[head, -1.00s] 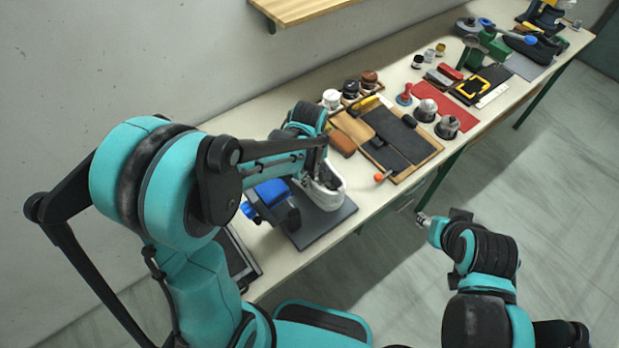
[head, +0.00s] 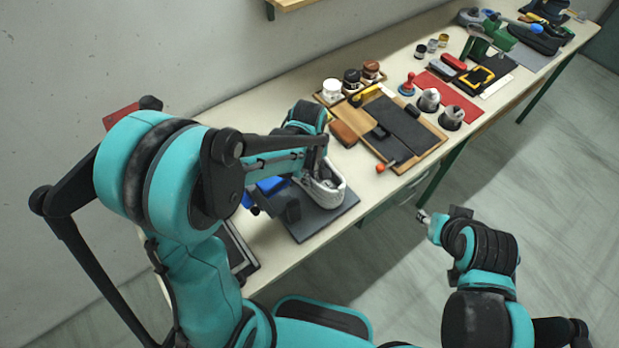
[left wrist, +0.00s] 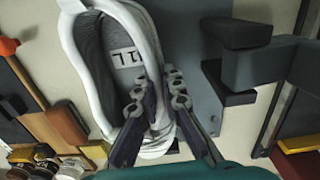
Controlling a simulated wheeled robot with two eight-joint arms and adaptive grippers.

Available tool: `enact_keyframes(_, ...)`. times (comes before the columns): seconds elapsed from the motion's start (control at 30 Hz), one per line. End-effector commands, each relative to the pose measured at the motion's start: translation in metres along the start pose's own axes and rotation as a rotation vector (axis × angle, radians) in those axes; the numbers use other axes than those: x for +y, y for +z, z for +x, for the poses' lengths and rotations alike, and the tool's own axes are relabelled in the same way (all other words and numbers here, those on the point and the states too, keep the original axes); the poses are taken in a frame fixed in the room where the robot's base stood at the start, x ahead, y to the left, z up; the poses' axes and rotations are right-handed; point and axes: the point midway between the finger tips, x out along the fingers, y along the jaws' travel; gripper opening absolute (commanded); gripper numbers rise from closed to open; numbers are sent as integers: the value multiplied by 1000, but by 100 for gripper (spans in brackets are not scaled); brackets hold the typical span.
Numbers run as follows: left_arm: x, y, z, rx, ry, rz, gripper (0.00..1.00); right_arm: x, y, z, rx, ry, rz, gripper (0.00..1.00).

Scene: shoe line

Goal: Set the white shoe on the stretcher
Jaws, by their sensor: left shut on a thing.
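The white shoe (head: 334,193) is over the right part of the stretcher's dark grey base plate (head: 318,222) in the head view. My left gripper (left wrist: 153,88) is shut on the shoe's rim at the heel end, and the grey insole marked "11" shows in the left wrist view (left wrist: 125,58). The stretcher's blue part (head: 271,186) and dark post (head: 292,211) stand left of the shoe; its dark arm also shows in the left wrist view (left wrist: 280,65). I cannot tell whether the sole touches the plate. My right gripper (head: 424,217) is off the bench front, its jaws unclear.
A wooden board (head: 425,152) with dark panels lies right of the stretcher, with an orange-tipped tool (head: 381,168) at its edge. Several jars stand behind it. A dark framed tray (head: 237,253) lies at the near left. Bare bench shows in front of the plate.

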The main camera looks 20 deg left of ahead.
Motion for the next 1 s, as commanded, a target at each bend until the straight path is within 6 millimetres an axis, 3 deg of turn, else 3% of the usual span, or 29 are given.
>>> enact_keyframes(0.33, 0, 0, 8, 0, 0, 0, 0, 0, 4, 6, 0, 0, 0, 40)
enact_keyframes(0.43, 0, 0, 7, 0, 0, 0, 31, 0, 4, 5, 0, 0, 0, 40)
enact_keyframes(0.77, 0, 0, 6, 0, 0, 0, 31, 0, 4, 5, 0, 0, 0, 40)
enact_keyframes(0.87, 0, 0, -3, 0, 0, 0, 31, 0, 4, 5, 0, 0, 0, 40)
enact_keyframes(1.0, -1, 0, -28, 0, 0, 0, 31, 0, 4, 5, 0, 0, 0, 40)
